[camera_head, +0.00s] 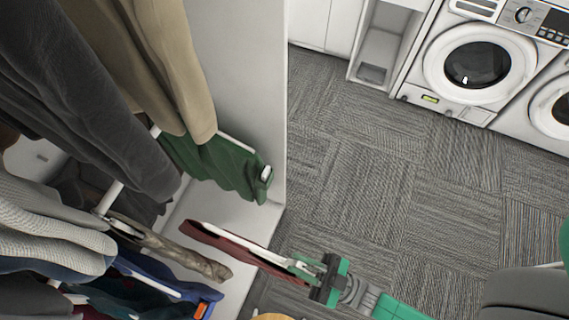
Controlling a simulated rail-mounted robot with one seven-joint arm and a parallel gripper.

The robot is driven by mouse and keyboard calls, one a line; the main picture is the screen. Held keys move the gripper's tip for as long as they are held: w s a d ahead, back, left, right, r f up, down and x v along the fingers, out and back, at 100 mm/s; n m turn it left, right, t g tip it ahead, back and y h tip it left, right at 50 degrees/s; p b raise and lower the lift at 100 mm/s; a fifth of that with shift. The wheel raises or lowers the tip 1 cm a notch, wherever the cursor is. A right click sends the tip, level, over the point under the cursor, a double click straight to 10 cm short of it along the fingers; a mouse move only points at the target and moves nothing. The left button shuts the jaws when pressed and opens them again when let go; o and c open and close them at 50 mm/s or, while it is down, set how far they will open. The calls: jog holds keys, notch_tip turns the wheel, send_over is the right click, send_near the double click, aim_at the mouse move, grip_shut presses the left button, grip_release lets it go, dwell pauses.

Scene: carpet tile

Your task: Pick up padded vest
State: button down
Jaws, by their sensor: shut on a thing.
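A dark red garment (228,243) with a white bar along it is seen nearly edge-on at the lower middle. I cannot tell for sure from this angle whether it is the padded vest. My gripper (307,267) is shut on its right end, and the fingers hide that end. A green, wavy-surfaced garment (213,165) hangs apart from it, further back against the white panel.
Grey, tan and white clothes (160,60) hang close together on the left. A crumpled brownish garment (180,255) and a blue one (165,280) are near the red garment. A white side panel (245,90) stands behind. Open carpet (390,170) lies right, with washing machines (480,65) beyond.

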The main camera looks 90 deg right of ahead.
aim_at(317, 271)
jog(key=shift+s+a, duration=0.2)
jog(key=shift+s, duration=0.3)
jog(key=shift+s+a+r+p, duration=0.1)
jog(key=shift+s+r+p, duration=0.1)
jog(key=shift+r+p, duration=0.25)
jog(key=g+p, duration=0.1)
jog(key=p, duration=0.1)
jog(key=s+r+g+p, duration=0.1)
jog(key=p, duration=0.2)
jog(key=s+a+g+y+p, duration=0.1)
jog(key=p, duration=0.2)
jog(key=shift+s+r, duration=0.15)
jog(key=shift+r, duration=0.1)
jog(key=p, duration=0.1)
jog(key=s+g+y+p, duration=0.1)
jog(key=p, duration=0.1)
jog(key=shift+s+a+r+g, duration=0.1)
jog(key=shift+s+a+g, duration=0.1)
jog(key=shift+a+g, duration=0.1)
jog(key=shift+s+a+g+p, duration=0.15)
jog(key=shift+s+g+p, duration=0.15)
jog(key=shift+p, duration=0.35)
jog(key=shift+f, duration=0.3)
